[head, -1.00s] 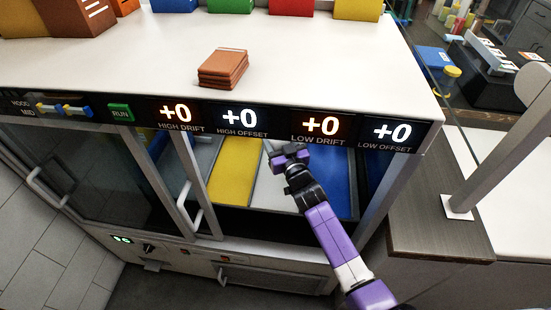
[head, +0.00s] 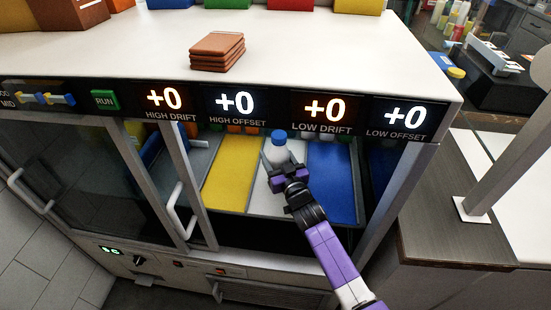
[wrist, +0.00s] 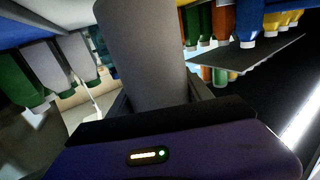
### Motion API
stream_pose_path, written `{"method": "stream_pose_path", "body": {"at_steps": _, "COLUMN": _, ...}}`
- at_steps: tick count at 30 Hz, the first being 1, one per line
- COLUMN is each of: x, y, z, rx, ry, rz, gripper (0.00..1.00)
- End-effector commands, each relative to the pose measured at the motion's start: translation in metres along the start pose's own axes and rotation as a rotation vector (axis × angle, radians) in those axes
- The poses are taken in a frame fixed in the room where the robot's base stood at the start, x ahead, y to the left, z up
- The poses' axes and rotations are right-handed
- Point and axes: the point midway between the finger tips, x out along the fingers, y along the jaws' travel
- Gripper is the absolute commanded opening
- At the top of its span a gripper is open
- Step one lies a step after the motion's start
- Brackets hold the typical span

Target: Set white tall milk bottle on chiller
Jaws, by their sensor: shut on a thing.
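The white tall milk bottle (head: 276,154) has a blue cap and shows in the head view at the chiller's open front, below the display strip. My gripper (head: 288,172) is shut on it, and the bottle looks roughly upright. The wrist view shows the bottle's pale body (wrist: 143,50) between the fingers; its cap is out of that frame. The chiller (head: 130,255) is a white cabinet with a broad white top. Inside it are sloped yellow, white and blue lanes. The bottle is in front of the white lane; I cannot tell whether it touches it.
A stack of brown flat items (head: 217,52) sits on the chiller top (head: 330,60), with bare surface around it. Coloured boxes line its back edge. Glass doors with white handles (head: 178,208) are at left. Several hanging bottles (wrist: 245,20) show in the wrist view.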

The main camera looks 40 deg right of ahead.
Motion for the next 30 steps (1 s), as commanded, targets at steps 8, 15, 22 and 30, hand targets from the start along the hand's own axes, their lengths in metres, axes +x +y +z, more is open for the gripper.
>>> {"method": "stream_pose_path", "body": {"at_steps": 8, "x": 0.001, "y": 0.000, "z": 0.002, "rx": 0.000, "ry": 0.004, "rz": -0.001, "gripper": 0.00}}
{"method": "stream_pose_path", "body": {"at_steps": 15, "x": 0.001, "y": -0.001, "z": 0.008, "rx": 0.000, "ry": 0.004, "rz": -0.001, "gripper": 0.00}}
{"method": "stream_pose_path", "body": {"at_steps": 22, "x": 0.000, "y": 0.000, "z": 0.011, "rx": 0.000, "ry": 0.001, "rz": -0.001, "gripper": 0.66}}
{"method": "stream_pose_path", "body": {"at_steps": 30, "x": 0.000, "y": 0.000, "z": 0.011, "rx": 0.000, "ry": 0.001, "rz": 0.000, "gripper": 0.80}}
